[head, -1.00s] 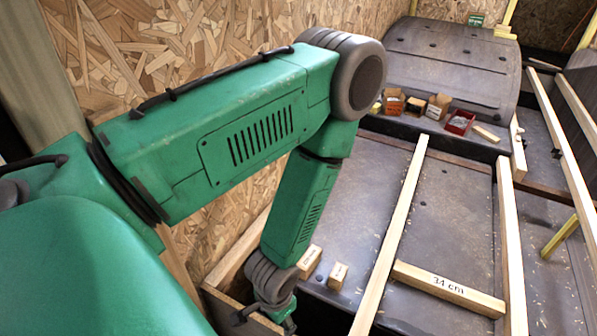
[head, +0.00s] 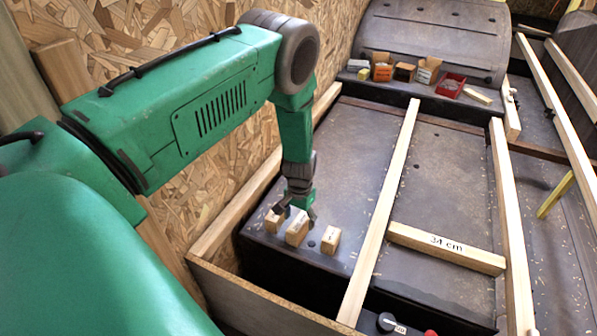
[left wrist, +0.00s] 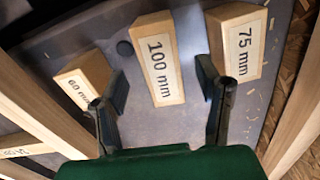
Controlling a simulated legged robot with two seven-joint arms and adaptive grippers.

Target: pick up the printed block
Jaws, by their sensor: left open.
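Three short wooden blocks with printed labels stand in a row on the dark panel. In the left wrist view they read 60 mm (left wrist: 82,77), 100 mm (left wrist: 157,62) and 75 mm (left wrist: 240,42). In the head view the 100 mm block (head: 297,230) is in the middle, with the 75 mm block (head: 274,220) to its left and the 60 mm block (head: 331,240) to its right. My left gripper (head: 298,211) is open just above the row. In the left wrist view its fingers (left wrist: 162,75) lie either side of the 100 mm block, apparently holding nothing. My right gripper is not in view.
A wooden crosspiece marked 34 cm (head: 446,248) joins two long battens right of the blocks. An OSB wall (head: 130,50) rises at the left. Small boxes and a red tray (head: 451,85) stand at the back. A dark knob (head: 387,322) is at the front.

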